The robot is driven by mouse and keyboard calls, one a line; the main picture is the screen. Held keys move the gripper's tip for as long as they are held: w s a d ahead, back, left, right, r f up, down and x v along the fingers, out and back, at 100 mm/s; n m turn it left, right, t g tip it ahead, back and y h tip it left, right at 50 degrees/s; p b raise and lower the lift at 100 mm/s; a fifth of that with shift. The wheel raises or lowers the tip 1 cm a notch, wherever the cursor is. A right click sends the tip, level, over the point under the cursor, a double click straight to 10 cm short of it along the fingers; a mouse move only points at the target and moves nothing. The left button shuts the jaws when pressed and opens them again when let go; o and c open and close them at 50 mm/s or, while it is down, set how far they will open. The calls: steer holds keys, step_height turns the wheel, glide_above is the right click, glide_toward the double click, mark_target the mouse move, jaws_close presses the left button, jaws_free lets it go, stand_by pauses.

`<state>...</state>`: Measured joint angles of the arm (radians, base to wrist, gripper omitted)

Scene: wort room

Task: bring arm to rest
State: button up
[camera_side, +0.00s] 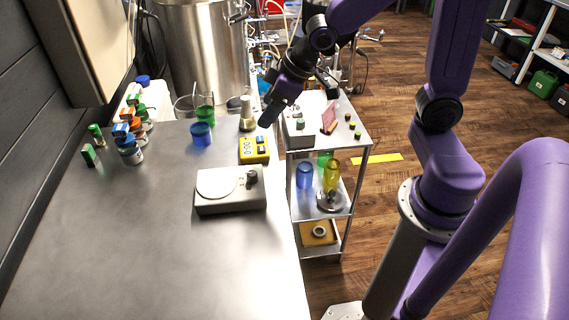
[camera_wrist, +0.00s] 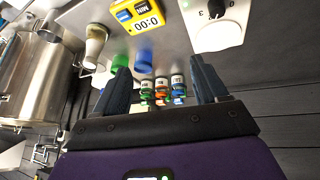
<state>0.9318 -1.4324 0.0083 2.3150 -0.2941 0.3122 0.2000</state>
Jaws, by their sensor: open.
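My gripper (camera_side: 270,113) hangs in the air near the right edge of the steel table (camera_side: 130,240), above and beside the yellow timer (camera_side: 254,150). In the wrist view its two dark fingers stand apart (camera_wrist: 163,72), with nothing between them held. Several small bottles (camera_wrist: 160,88) show in the gap, farther away. The arm reaches in from the right, bent at the elbow.
A grey scale or stirrer (camera_side: 230,190), blue beaker (camera_side: 201,134), green beaker (camera_side: 205,108) and metal-based cylinder (camera_side: 247,114) stand on the table. A trolley (camera_side: 345,135) with glassware stands to the right. A steel vat (camera_side: 205,50) is behind. The near tabletop is clear.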

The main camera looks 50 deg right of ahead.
steer(key=s+a+n+g+h, duration=0.1)
steer(key=s+n+g, duration=0.4)
steer(key=s, duration=1.7)
steer(key=shift+s+f+n+g, duration=0.2)
steer(key=shift+n+g, duration=0.1)
steer(key=shift+n, duration=0.3)
steer(key=shift+a, duration=0.1)
